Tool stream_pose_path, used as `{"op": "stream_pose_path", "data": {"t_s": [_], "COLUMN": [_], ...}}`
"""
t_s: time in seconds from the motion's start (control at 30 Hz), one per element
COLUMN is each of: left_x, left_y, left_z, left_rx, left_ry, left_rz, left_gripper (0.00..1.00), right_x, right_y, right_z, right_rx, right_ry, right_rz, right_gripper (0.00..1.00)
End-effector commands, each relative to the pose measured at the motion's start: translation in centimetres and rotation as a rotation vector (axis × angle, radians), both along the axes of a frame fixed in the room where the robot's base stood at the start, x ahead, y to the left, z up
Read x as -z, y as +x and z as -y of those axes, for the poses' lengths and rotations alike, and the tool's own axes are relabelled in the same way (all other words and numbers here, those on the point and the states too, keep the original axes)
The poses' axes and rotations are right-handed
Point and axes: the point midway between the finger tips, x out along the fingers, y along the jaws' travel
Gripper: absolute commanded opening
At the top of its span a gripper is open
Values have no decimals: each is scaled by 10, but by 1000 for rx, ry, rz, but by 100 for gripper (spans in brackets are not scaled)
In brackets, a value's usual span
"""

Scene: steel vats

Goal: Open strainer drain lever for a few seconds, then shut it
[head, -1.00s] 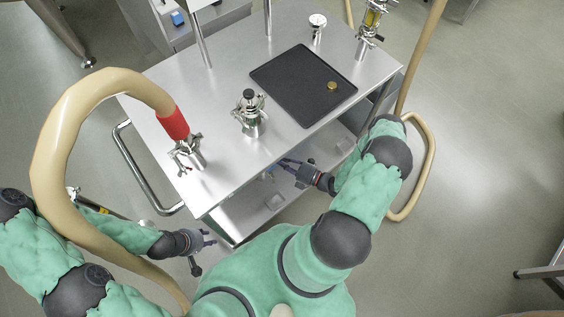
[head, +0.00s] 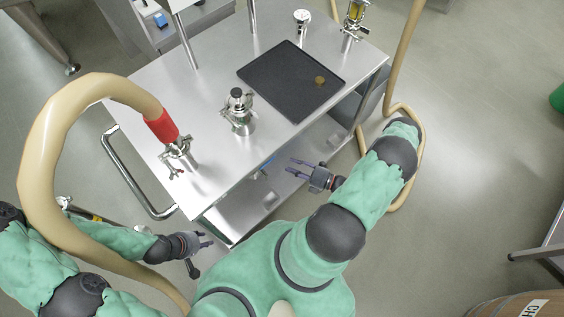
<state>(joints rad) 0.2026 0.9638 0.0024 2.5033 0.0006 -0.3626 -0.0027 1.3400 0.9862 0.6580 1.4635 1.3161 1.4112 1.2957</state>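A rail handle (head: 125,180) juts out left. A barrel (head: 510,305) stands at bottom right.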

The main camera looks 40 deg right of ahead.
Motion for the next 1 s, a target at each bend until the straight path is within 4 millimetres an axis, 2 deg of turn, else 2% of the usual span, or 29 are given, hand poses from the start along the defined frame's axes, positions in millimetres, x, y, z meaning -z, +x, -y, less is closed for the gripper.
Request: {"op": "stream_pose_path", "data": {"t_s": [0.1,0.3,1.0], "left_x": [0,0,0], "left_y": [0,0,0], "left_z": [0,0,0], "left_rx": [0,0,0], "left_ry": [0,0,0], "left_rz": [0,0,0], "left_gripper": [36,36,36], "right_x": [0,0,0], "right_y": [-16,-30,-31], "right_z": [10,17,17], "right_rx": [3,1,-1], "right_ry": [-1,-1,-1], "right_rz": [0,0,0], "right_gripper": [36,36,36]}}
